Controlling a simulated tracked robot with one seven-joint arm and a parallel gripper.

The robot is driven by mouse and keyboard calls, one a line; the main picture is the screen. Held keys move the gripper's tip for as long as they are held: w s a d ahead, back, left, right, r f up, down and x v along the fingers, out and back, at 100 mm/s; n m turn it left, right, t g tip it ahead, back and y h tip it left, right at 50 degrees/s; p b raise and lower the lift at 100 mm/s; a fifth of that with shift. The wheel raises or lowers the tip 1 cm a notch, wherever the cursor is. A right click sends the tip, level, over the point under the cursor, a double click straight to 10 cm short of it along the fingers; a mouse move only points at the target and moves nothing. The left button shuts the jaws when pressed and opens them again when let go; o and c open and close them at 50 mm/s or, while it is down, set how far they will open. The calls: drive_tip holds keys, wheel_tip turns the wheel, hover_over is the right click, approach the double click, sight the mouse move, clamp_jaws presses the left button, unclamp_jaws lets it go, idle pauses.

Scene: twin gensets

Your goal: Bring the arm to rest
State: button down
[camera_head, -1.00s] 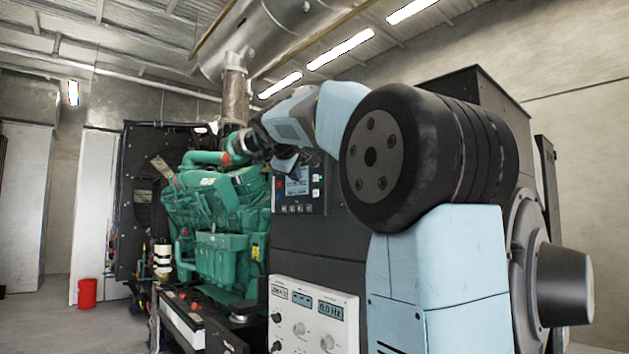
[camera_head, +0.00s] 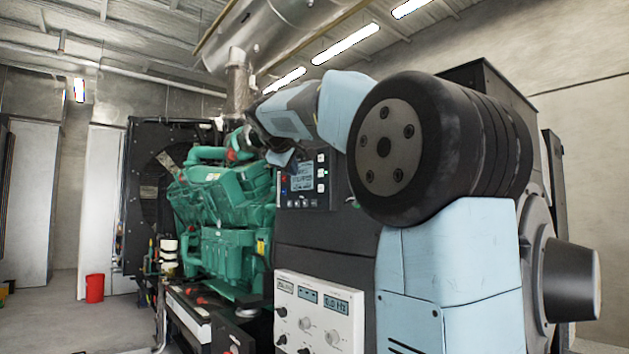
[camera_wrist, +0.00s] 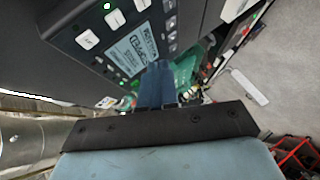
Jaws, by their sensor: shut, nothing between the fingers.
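My gripper (camera_wrist: 157,86) is shut and empty in the wrist view, its blue fingers close together. It points along the face of a dark control panel (camera_wrist: 96,36) with a lit screen and white buttons. Whether the fingertips touch the panel I cannot tell. In the head view my arm is folded across the right half, and my gripper (camera_head: 281,157) shows small at the upper left of the control panel (camera_head: 318,205). Its fingertips are hard to make out there.
A green engine (camera_head: 222,205) stands left of the panel. A white panel with knobs and displays (camera_head: 345,312) is below. A black generator housing (camera_head: 490,88) is behind my arm. A red bucket (camera_head: 95,288) stands on open floor at the left.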

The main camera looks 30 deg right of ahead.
drive_tip(key=s+a+f+m+g+y, duration=0.1)
drive_tip(key=s+a+f, duration=0.3)
drive_tip(key=s+f, duration=0.7)
drive_tip(key=s+a+f+m+g+y, duration=0.2)
drive_tip(key=s+a+f+m+y, duration=0.1)
drive_tip(key=s+f, duration=0.8)
drive_tip(key=s+a+f+m+g+y, duration=0.1)
drive_tip(key=s+a+f+y, duration=0.3)
drive_tip(key=s+f, duration=0.8)
wheel_tip(320, 180, down, 6)
drive_tip(key=shift+a+r+m+g, duration=0.2)
drive_tip(key=shift+a+m+g, duration=0.1)
drive_tip(key=shift+a+m, duration=0.3)
drive_tip(key=shift+d, duration=0.1)
